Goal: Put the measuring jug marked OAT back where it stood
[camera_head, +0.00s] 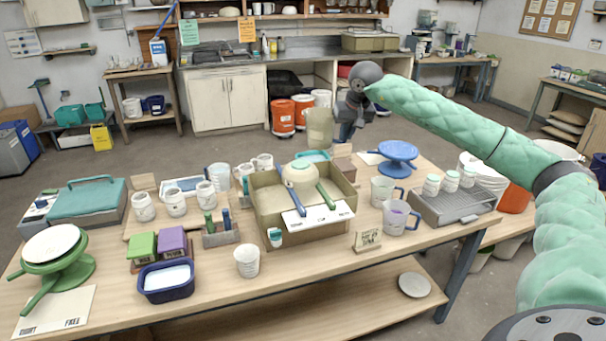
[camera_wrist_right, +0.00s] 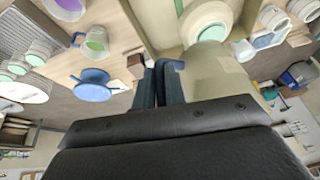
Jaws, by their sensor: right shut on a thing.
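A beige-olive jug (camera_head: 320,128) is at the back of the worktable, above and behind the cardboard-coloured tray (camera_head: 262,230). My right gripper (camera_head: 350,128) is shut at the jug's right side and holds it. In the right wrist view the gripper (camera_wrist_right: 170,85) has its fingers close together, with the beige jug (camera_wrist_right: 222,72) just right of them. I cannot read a mark on the jug, and the held part is mostly hidden. Two pale measuring jugs, one further back (camera_head: 381,191) and one nearer (camera_head: 396,219), stand right of the tray. My left gripper is not in view.
A small wooden sign (camera_head: 367,240) stands near the front edge. A blue turntable (camera_head: 397,153) and a grey drain rack (camera_head: 455,207) are at the right. A wooden block (camera_head: 342,150) stands behind the tray. Bare tabletop shows at front right.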

